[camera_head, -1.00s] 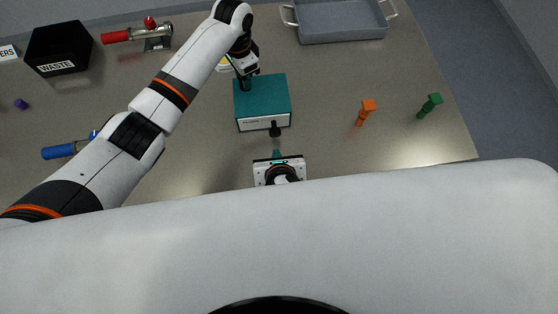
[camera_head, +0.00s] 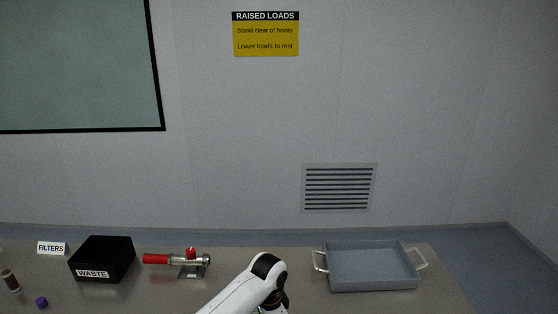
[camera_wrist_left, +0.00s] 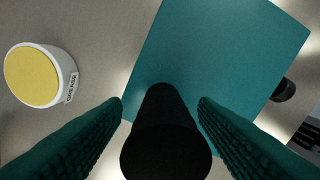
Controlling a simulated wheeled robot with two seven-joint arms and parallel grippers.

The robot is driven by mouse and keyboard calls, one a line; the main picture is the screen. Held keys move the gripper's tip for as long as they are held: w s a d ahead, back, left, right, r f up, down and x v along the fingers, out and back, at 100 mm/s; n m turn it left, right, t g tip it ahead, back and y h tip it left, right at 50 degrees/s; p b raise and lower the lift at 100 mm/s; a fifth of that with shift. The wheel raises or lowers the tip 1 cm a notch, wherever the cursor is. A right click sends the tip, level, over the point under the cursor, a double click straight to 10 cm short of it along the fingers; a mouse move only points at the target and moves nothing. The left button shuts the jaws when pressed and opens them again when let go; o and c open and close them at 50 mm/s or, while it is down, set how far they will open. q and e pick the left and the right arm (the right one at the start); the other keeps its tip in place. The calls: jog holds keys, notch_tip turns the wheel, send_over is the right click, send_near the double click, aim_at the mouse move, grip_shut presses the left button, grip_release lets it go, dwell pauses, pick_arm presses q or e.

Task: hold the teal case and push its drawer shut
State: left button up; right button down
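The teal case (camera_wrist_left: 225,50) fills the upper middle and right of the left wrist view. A black upright post (camera_wrist_left: 165,130) stands on it, its end close to the camera. My left gripper (camera_wrist_left: 161,101) has its two teal fingers on either side of the post, with a gap visible on each side. A dark round knob (camera_wrist_left: 284,90) sticks out at the case's right edge. The drawer's opening is not visible. The head view is tilted up and shows only part of my left arm at the bottom; case and right gripper are outside it.
A white tub with a yellow lid (camera_wrist_left: 32,77), labelled grease, stands left of the case. At the back of the table are a black waste box (camera_head: 102,258), a red-handled tool (camera_head: 180,262) and a grey two-handled tray (camera_head: 372,267). A purple knob (camera_head: 42,302) lies front left.

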pick_arm(q)
jog(key=shift+r, duration=0.15)
notch_tip(320, 180, up, 12)
jog(key=shift+f, duration=0.1)
dwell(0.5)
jog(key=shift+f, duration=0.1)
